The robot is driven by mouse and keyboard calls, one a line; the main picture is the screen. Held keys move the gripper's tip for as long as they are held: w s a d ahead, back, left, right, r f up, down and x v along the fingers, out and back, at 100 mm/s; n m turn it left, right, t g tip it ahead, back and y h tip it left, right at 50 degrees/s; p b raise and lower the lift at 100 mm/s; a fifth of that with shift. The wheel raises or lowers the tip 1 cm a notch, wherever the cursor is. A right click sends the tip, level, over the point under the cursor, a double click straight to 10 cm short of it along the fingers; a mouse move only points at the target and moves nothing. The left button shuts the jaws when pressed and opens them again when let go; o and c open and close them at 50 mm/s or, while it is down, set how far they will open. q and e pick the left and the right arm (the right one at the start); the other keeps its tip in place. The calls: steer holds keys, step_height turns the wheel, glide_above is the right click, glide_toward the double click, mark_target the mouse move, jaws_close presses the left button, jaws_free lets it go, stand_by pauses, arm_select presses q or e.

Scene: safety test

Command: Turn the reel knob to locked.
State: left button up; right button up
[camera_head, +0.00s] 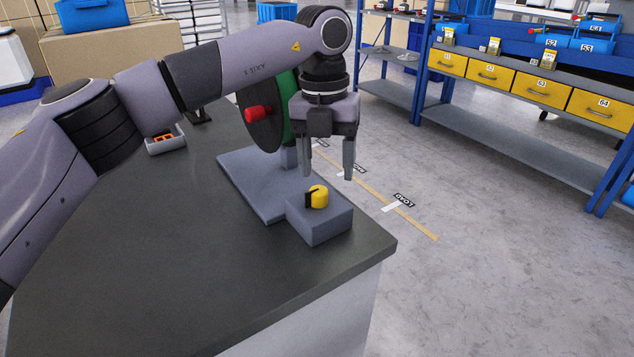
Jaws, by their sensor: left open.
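The reel (262,118) stands upright on a grey base plate (248,190), with dark and green discs and a red hub. My left arm hides part of it. A yellow knob (318,197) with a black mark sits on a grey block (322,226) at the front right of the plate. My left gripper (328,176) points down, open and empty, just above and behind the knob, apart from it. My right gripper is not in view.
The dark worktop (190,270) is clear in front of the block; its right edge lies close by. A small grey bin (166,146) with orange items sits at the back left. A blue rack with yellow drawers (492,75) stands beyond the floor.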

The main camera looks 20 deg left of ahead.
mark_target(318, 189)
arm_select(q)
steer(key=shift+w+a+r, duration=0.3)
steer(key=shift+a+r, duration=0.1)
steer(key=shift+a, duration=0.25)
steer(key=shift+w+a+f+y, duration=0.1)
steer(key=shift+a+y, duration=0.1)
steer(key=shift+y, duration=0.1)
step_height(318, 189, down, 7)
steer(key=shift+r, duration=0.2)
steer(key=c, duration=1)
